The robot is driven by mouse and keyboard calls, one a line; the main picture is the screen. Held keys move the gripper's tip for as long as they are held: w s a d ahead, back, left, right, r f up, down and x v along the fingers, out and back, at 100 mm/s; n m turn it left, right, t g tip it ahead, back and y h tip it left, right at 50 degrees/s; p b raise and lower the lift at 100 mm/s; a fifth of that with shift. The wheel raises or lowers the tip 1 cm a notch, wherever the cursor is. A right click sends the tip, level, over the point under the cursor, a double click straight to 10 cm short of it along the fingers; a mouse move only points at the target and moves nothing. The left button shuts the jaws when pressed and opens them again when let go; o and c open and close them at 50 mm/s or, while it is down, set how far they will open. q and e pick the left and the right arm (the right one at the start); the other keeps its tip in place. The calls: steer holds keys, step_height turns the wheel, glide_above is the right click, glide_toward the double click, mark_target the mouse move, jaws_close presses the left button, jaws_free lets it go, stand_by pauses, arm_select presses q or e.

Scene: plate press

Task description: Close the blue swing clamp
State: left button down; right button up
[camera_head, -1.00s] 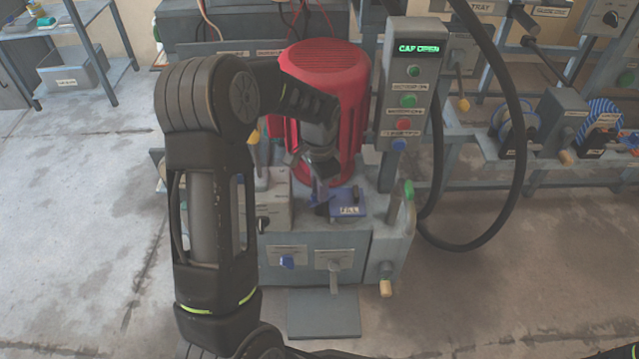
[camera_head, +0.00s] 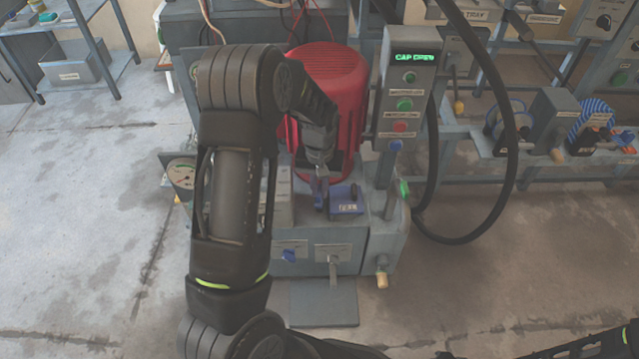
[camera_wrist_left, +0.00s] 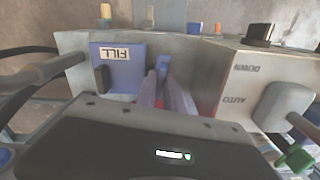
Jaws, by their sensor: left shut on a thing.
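The blue swing clamp (camera_head: 319,201) is a small upright blue part on top of the grey machine, just left of the blue FILL cap block (camera_head: 346,207). In the left wrist view, the clamp's blue tip (camera_wrist_left: 162,64) shows just beyond my fingertips, beside the FILL block (camera_wrist_left: 122,72). My left gripper (camera_head: 321,184) reaches down in front of the red tank and is shut on the clamp. The left wrist view shows its two fingers (camera_wrist_left: 163,90) close together. The clamp's lower part is hidden.
The red tank (camera_head: 343,90) stands close behind. The control post (camera_head: 407,75), whose display reads CAP OPEN, rises right of the clamp. A green-tipped lever (camera_head: 404,188) is at the machine's right edge. A black hose (camera_head: 513,150) loops farther right.

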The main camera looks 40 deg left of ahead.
arm_select(q)
steer(key=shift+n+p, duration=0.4)
steer(key=shift+n, duration=0.7)
steer(key=c, duration=1.4)
jaws_free()
steer(key=shift+c, duration=0.2)
steer(key=shift+r, duration=0.1)
step_height(320, 180, up, 8)
steer(key=shift+f+p, duration=0.2)
steer(key=shift+p, duration=0.85)
